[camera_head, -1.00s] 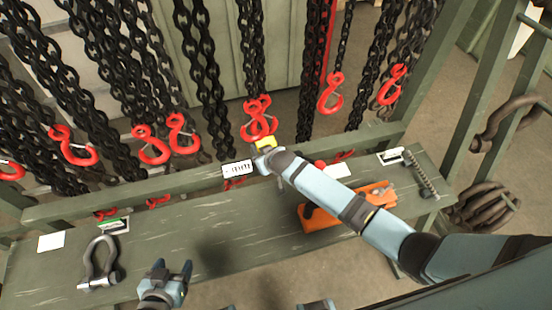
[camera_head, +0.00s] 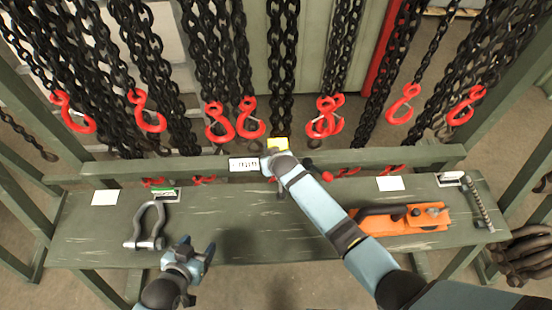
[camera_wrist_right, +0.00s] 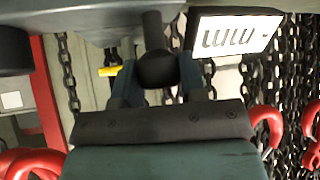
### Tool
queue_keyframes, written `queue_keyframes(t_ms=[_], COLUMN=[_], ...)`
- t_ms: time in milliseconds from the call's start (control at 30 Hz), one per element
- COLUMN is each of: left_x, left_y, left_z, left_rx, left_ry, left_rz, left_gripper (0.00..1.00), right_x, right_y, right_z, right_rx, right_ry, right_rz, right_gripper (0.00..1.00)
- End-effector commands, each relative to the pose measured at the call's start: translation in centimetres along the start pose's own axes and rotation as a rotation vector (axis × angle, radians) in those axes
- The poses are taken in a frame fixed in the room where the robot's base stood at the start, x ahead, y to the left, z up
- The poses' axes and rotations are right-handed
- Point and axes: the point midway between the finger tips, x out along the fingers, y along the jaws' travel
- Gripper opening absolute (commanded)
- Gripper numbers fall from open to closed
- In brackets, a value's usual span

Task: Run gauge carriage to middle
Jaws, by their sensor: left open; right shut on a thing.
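In the head view the gauge carriage, with a white scale plate (camera_head: 244,164), sits at the green cross beam, left of my right gripper (camera_head: 272,168). A small yellow piece (camera_head: 277,144) shows just behind this gripper. In the right wrist view the same scale plate (camera_wrist_right: 236,36) is at upper right. My right gripper (camera_wrist_right: 160,88) is shut on a dark round knob (camera_wrist_right: 157,67) under a grey body; I cannot fully see how they join. My left gripper (camera_head: 192,254) is open and empty above the bench's front edge, near the grey shackle.
Several red hooks on black chains hang behind the cross beam (camera_head: 130,169). On the bench (camera_head: 235,215) lie a grey shackle (camera_head: 147,226), an orange tool (camera_head: 425,218), white cards (camera_head: 104,197) and a dark bolt (camera_head: 478,207) at right. The bench's middle is mostly clear.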

Motion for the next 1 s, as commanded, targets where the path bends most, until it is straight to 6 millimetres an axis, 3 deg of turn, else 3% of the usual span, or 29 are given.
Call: queue_keyframes(t_ms=[267,300,333,733,1000], left_x=[0.0,0.0,0.0,-0.1,-0.3], left_y=[-0.3,-0.3,-0.4,-0.5,-0.5], left_z=[-0.1,-0.1,-0.1,-0.2,-0.5], left_rx=[0.002,0.002,0.002,0.003,0.004], left_ry=[0.001,0.002,0.002,0.003,0.004], left_rz=[-0.005,-0.005,-0.006,-0.008,-0.007], left_gripper=[0.64,0.64,0.64,0.64,0.64], right_x=[0.0,0.0,0.0,-0.7,-5.7], right_y=[0.0,0.0,0.0,0.1,0.0], right_z=[0.1,0.1,0.1,0.0,0.1], right_rx=[0.0,0.0,0.0,0.0,0.002], right_ry=[-0.001,-0.001,-0.001,-0.001,0.0], right_rz=[0.0,0.0,0.0,0.001,-0.001], right_gripper=[0.0,0.43,0.49,0.49,0.49])
